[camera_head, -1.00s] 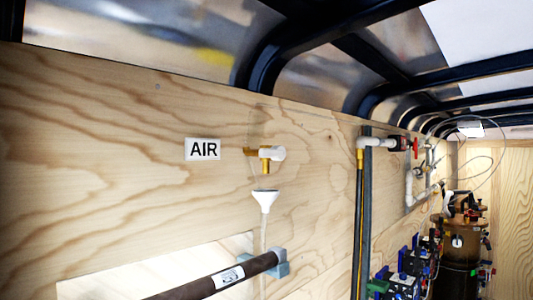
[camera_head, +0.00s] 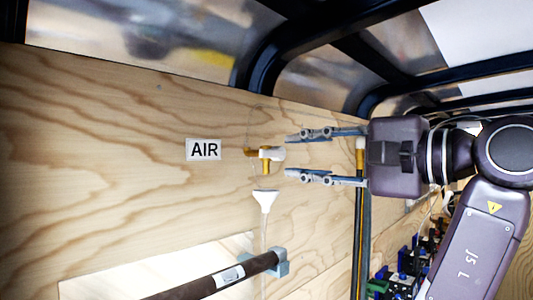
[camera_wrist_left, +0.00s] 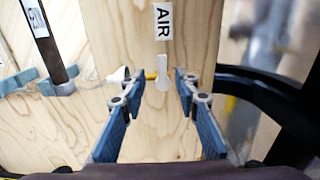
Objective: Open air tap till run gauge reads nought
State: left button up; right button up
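The air tap (camera_head: 268,154) is a small brass fitting with a white handle on the plywood wall, right of the AIR label (camera_head: 204,149). A white funnel (camera_head: 264,198) sits below its outlet. My left gripper (camera_head: 289,155) is open, its fingers pointing at the tap from the right, one above and one below its level. In the left wrist view, the tap's white handle (camera_wrist_left: 162,72) shows beyond and between the open fingertips (camera_wrist_left: 155,88), and nothing is held. No gauge can be read in these views. My right gripper is not in view.
A dark pipe (camera_head: 222,276) in a grey-blue clamp (camera_head: 279,263) runs along the wall below the funnel. Black roof ribs (camera_head: 300,60) curve above. My left arm hides much of the piping and equipment at right.

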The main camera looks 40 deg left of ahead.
aim_at(269, 154)
pick_arm(q)
jog(key=a+p, duration=0.1)
jog(key=a, duration=0.1)
jog(key=a+p, duration=0.1)
jog(key=a, duration=0.1)
jog(key=a+p, duration=0.1)
jog(key=a, duration=0.2)
jog(key=shift+w+r, duration=0.2)
jog(key=shift+r, duration=0.05)
jog(key=shift+a+f+p, duration=0.1)
jog(key=shift+a+p, duration=0.2)
jog(key=shift+a, duration=0.15)
jog(key=shift+d, duration=0.1)
grip_shut()
